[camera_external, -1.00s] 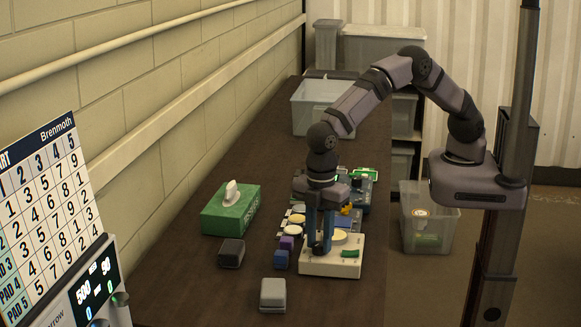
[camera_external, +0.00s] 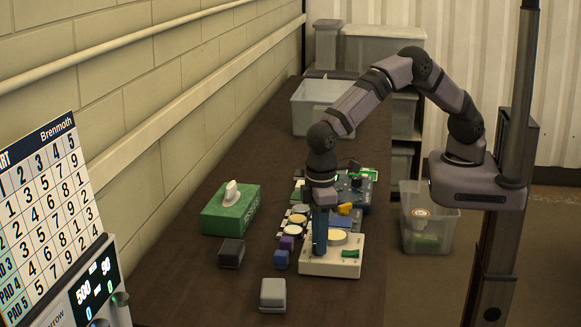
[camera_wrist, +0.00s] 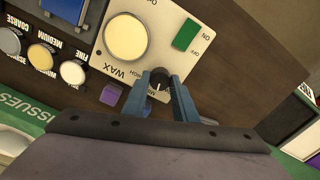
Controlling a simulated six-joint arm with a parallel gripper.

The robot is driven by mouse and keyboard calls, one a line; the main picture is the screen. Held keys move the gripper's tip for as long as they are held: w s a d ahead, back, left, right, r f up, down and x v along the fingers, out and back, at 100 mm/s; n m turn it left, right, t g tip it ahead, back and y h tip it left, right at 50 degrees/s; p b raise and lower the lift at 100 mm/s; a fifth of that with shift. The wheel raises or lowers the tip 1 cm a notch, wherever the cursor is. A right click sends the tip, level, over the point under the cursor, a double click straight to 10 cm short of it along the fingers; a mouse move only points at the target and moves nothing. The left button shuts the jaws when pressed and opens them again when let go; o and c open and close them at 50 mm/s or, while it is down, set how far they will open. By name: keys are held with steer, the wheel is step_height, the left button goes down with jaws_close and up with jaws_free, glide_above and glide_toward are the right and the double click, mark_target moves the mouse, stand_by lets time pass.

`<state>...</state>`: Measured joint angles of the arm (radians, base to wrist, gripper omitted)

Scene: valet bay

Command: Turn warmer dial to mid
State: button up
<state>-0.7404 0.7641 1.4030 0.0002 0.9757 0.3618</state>
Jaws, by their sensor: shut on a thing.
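The wax warmer (camera_external: 316,268) is a cream box on the near part of the dark bench. In the wrist view its cream top (camera_wrist: 165,48) carries a round pale wax pot, a green switch marked ON and OFF, and the word WAX. The small black dial (camera_wrist: 159,76) sits at the top's edge near the wax label. My gripper (camera_external: 320,248) points down at the warmer, its blue fingers shut on the dial from both sides. A light pointer mark shows on the dial, but its setting is too small to read. The fingers hide the dial in the external view.
A green tissue box (camera_external: 226,216) stands left of the warmer. A dark block (camera_external: 231,253), a grey block (camera_external: 273,295) and small purple and blue blocks (camera_external: 281,259) lie nearby. Pots and a blue case (camera_external: 352,190) stand behind.

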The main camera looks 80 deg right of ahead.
steer(key=shift+m, duration=1.3)
steer(key=o, duration=1)
steer(key=shift+o, duration=0.2)
steer(key=shift+r, duration=0.1)
steer(key=shift+r+b, duration=1.25)
steer(key=shift+r, duration=2.35)
